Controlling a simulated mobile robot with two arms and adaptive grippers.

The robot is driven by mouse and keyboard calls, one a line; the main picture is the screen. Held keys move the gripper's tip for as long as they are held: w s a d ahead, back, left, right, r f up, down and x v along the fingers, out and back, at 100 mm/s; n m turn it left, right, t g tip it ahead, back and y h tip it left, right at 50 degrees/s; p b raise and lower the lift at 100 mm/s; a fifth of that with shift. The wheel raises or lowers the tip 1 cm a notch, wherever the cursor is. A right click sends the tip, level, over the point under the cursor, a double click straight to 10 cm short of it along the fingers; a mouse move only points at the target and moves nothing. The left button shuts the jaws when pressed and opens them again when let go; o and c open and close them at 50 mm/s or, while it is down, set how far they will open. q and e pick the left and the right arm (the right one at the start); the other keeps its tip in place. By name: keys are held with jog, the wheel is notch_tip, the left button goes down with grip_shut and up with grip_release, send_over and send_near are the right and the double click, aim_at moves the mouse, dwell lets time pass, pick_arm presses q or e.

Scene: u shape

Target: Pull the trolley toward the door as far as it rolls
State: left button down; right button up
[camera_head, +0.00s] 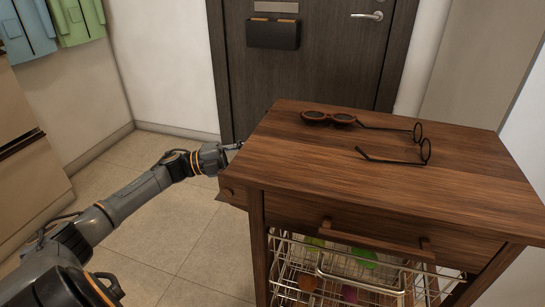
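The wooden trolley (300,160) fills the right half of the head view, with a brown top, a front drawer with a wooden handle (375,240) and wire baskets (345,265) below. My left gripper (232,148) is at the trolley's far left side, by the edge of the top. Its fingertips are small and partly hidden by the trolley, so I cannot tell whether they are open or shut, or touching it. The dark door (325,65) with a metal lever handle (368,15) is behind the trolley. My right gripper is not in view.
Coloured items sit in the baskets. A beige cabinet (25,160) stands at the left. The tiled floor (165,230) between it and the trolley is free apart from my arm.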

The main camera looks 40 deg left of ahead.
pick_arm(q)
jog(key=shift+s+a, duration=0.15)
jog(key=shift+a, duration=0.2)
jog(key=c, duration=1.1)
grip_release()
jog(key=shift+c, duration=0.2)
jog(key=v, duration=1.2)
jog(key=shift+a, duration=0.1)
